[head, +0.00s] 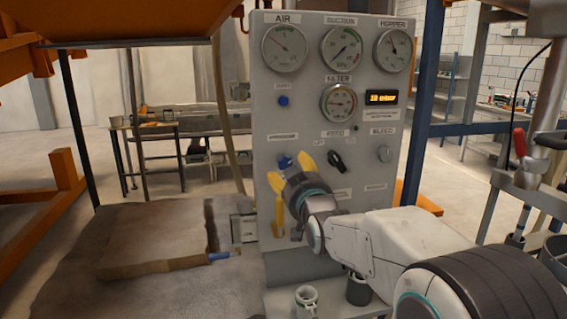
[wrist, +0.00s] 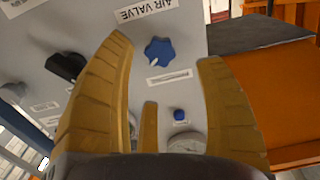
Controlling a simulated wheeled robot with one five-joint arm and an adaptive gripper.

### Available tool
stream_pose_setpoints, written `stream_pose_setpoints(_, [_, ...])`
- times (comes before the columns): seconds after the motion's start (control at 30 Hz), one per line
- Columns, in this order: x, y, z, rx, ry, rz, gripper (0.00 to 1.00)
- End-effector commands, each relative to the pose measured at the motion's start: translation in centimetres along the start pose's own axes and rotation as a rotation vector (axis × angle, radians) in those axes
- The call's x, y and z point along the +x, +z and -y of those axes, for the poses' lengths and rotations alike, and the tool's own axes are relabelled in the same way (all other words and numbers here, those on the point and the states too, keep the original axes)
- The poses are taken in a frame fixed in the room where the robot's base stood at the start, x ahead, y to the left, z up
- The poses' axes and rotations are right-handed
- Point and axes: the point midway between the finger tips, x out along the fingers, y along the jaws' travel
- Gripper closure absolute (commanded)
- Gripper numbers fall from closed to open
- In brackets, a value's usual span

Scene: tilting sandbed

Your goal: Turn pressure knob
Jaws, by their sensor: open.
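A grey control panel (head: 262,120) stands upright in the head view. A blue lobed knob (wrist: 159,52) sits by a label reading AIR VALVE in the wrist view, where the lettering is upside down. In the head view this blue knob (head: 284,161) is partly hidden by my gripper (head: 290,164). A black lever knob (head: 336,161) is to its right, and a small grey knob (head: 384,154) farther right. Which knob is marked pressure I cannot read. My gripper (wrist: 165,50) is open and empty, its yellow fingers spread either side of the blue knob in the picture; contact cannot be told.
Several round gauges (head: 285,48) and a lit display (head: 382,97) are above the knobs. A blue button (head: 283,101) is at the upper left. A sandbed (head: 70,245) lies at left beneath orange framework (head: 130,20).

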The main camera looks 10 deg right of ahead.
Motion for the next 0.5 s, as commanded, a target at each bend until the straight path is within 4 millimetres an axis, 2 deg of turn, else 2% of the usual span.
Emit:
stream_pose_setpoints(0.17, [1.1,-0.6,0.0,0.001,0.0,-0.021,0.35])
stream_pose_setpoints(0.5, [5.0,-0.7,0.0,0.001,0.0,-0.019,0.35])
